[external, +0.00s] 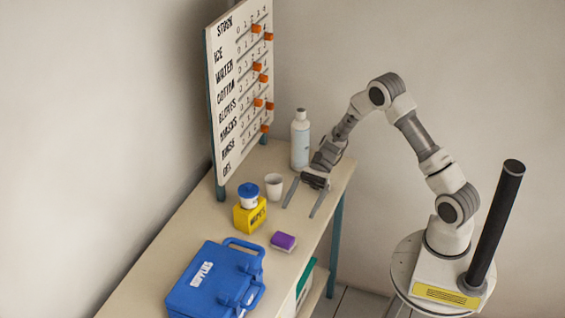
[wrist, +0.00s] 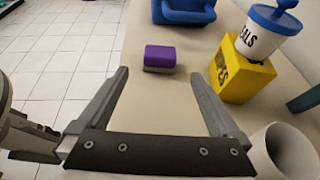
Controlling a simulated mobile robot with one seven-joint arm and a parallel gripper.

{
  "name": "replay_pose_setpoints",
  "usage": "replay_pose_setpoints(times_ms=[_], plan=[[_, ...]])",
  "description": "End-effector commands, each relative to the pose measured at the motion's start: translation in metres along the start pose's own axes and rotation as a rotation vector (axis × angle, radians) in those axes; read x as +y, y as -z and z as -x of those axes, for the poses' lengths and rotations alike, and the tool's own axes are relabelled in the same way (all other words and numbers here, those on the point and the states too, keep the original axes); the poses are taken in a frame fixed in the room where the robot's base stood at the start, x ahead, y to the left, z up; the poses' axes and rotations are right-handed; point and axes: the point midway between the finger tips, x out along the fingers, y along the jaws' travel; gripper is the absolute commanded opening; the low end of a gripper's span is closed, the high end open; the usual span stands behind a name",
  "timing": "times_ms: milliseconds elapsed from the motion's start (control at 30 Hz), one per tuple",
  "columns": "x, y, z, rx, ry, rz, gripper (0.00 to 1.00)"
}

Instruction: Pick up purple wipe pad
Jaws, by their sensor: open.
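The purple wipe pad (external: 284,240) is a small block with a purple top and a paler lower layer. It lies on the beige table near its front edge, in front of the yellow box. In the wrist view the pad (wrist: 160,57) is ahead of my fingertips, roughly centred between them. My gripper (external: 302,199) is open and empty above the table, apart from the pad. Its two fingers also show in the wrist view (wrist: 158,73), spread wide.
A yellow box (external: 250,217) with a blue-lidded white jar (external: 248,196) on it stands beside the pad. A blue case (external: 212,283) lies beyond the pad. A white cup (external: 274,187), a bottle (external: 300,140) and a stock board (external: 240,90) stand farther back. Table around the pad is bare.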

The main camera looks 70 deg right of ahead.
Motion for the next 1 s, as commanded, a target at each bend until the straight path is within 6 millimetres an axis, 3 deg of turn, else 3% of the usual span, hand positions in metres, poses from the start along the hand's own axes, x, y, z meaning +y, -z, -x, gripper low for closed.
replay_pose_setpoints(times_ms=[333, 667, 1000], plan=[[0.001, 0.001, -0.076, 0.0, -0.005, 0.0, 1.0], [0.001, 0.0, -0.105, 0.001, -0.004, 0.002, 1.0], [0.0, -0.003, -0.148, 0.001, -0.004, 0.001, 1.0]])
